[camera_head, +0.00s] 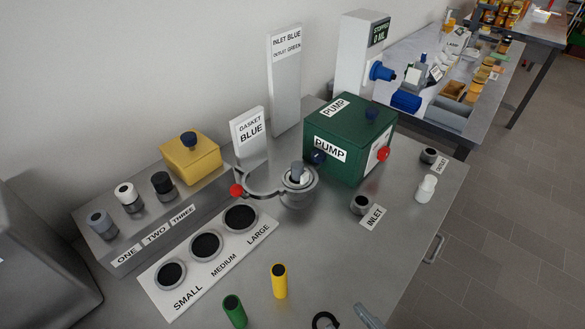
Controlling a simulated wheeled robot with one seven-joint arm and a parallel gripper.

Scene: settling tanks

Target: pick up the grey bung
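A grey bung (102,223) stands upright at the left end of a raised metal block (103,257), above the label ONE. A white bung (127,196) stands beside it above TWO, and a black one (162,184) above THREE. The three are apart from each other, and nothing covers the grey one. My gripper is not in view.
A yellow box (190,158) stands behind the block. A white board (160,297) with three dark holes lies in front. A ring clamp (262,190) and a green pump box (345,145) stand to the right. Green (234,311) and yellow (279,281) cylinders stand near the front.

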